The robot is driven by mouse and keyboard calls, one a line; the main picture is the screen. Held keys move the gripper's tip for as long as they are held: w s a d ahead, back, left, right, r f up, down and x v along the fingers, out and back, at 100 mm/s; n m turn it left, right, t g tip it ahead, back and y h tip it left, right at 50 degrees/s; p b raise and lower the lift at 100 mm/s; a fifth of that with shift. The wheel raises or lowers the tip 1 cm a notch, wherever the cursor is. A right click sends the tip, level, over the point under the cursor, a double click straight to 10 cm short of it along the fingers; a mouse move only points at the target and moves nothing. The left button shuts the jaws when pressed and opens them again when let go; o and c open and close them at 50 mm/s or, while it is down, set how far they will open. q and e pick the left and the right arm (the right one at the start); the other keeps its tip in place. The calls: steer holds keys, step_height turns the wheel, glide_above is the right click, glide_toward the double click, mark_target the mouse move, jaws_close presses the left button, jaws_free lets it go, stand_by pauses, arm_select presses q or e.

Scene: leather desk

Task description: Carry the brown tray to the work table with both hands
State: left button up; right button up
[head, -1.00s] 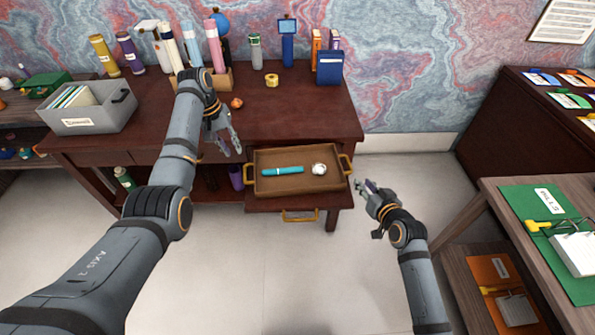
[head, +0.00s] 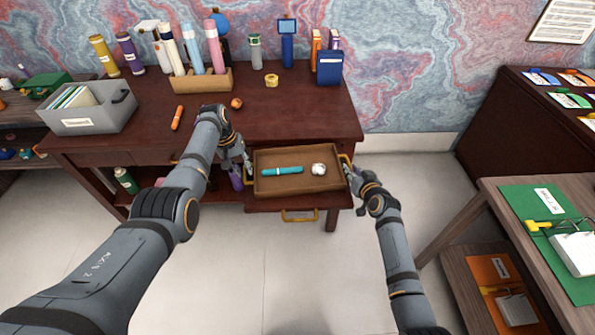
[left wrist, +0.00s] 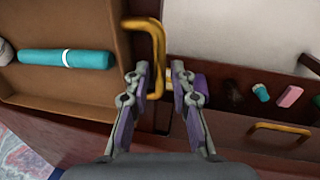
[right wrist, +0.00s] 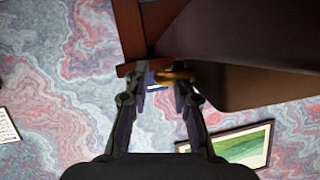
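The brown tray (head: 298,186) sits at the open drawer of the dark red desk. It holds a turquoise cylinder (head: 282,170) and a small whitish object (head: 318,168). My left gripper (head: 246,168) is open at the tray's left yellow handle; in the left wrist view its fingers (left wrist: 159,72) stand on both sides of that handle (left wrist: 157,40). My right gripper (head: 349,176) is open at the right handle; in the right wrist view that handle (right wrist: 176,75) shows between or just beyond the fingertips. I cannot tell whether they touch it.
A wooden table (head: 484,212) with a green mat (head: 530,205) stands at the right. An orange cylinder (head: 177,117), a small orange ball (head: 237,103) and a yellow tape roll (head: 271,80) lie on the desk. Floor (head: 290,265) is clear in front.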

arm_select(q)
jaws_close()
arm_select(e)
jaws_close()
arm_select(q)
steer(key=shift+r, duration=0.1)
arm_select(e)
steer(key=shift+r, duration=0.15)
